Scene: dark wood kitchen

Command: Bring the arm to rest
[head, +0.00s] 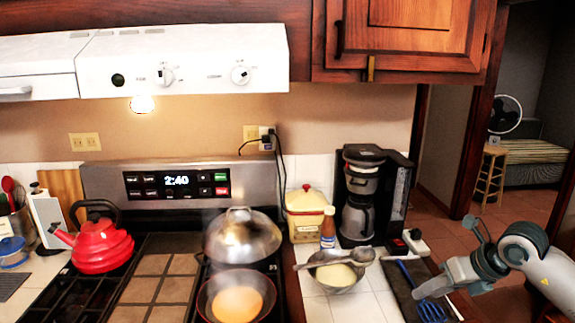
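My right arm comes in from the right edge. Its grey gripper (420,291) points left and down above the right end of the counter, near a blue slotted spatula (431,312). The fingers show from the side, so I cannot tell how far apart they are. I see nothing clearly held between them. My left gripper is not in view.
A pan (210,298) with orange food and a domed metal lid (243,237) are on the stove beside a red kettle (98,247). A bowl (340,277) with a ladle and a coffee maker (360,200) stand on the counter. Floor (432,215) shows beyond the counter.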

